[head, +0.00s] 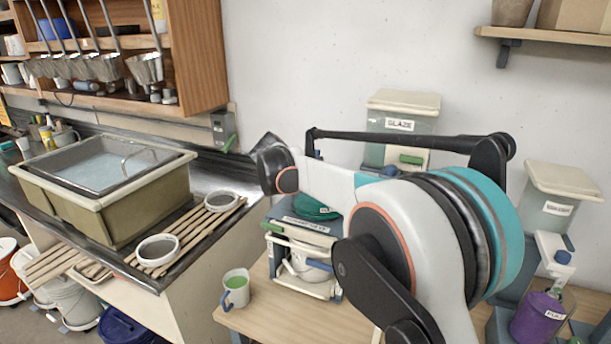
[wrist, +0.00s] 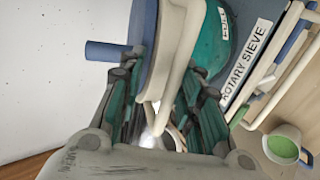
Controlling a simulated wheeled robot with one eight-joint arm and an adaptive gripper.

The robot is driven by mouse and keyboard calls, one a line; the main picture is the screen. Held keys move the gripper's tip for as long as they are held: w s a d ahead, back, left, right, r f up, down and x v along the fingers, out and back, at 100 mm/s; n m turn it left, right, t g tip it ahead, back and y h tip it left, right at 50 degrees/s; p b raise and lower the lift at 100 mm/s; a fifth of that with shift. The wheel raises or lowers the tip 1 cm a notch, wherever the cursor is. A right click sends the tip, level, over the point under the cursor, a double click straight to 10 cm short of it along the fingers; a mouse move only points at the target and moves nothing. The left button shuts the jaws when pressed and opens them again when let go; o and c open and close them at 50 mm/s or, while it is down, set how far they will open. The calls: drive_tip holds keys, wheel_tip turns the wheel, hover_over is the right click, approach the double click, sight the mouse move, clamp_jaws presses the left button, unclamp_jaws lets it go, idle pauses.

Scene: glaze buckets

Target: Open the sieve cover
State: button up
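The rotary sieve (head: 300,248) stands on the wooden table in the head view, cream-framed with a teal round part (head: 312,207) on top. In the wrist view its "ROTARY SIEVE" label (wrist: 246,62) and the labelled teal part (wrist: 212,45) show close up. My gripper (wrist: 160,118) is at the sieve, with its teal-sided fingers apart. A cream bar or loop (wrist: 155,112) of the sieve shows between them; I cannot tell whether the fingers touch it. The cover looks closed, but its edge is partly hidden. My arm hides the gripper in the head view.
A mug with green contents (head: 236,289) stands left of the sieve, near the table edge; it also shows in the wrist view (wrist: 282,147). A glaze container (head: 402,118) stands behind. A purple jar (head: 538,316) is at right. The sink (head: 105,180) is at left.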

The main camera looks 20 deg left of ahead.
drive_tip(key=p+v, duration=0.3)
drive_tip(key=v, duration=1.3)
drive_tip(key=shift+s+f, duration=0.15)
drive_tip(key=shift+f, duration=0.2)
idle(0.7)
idle(0.5)
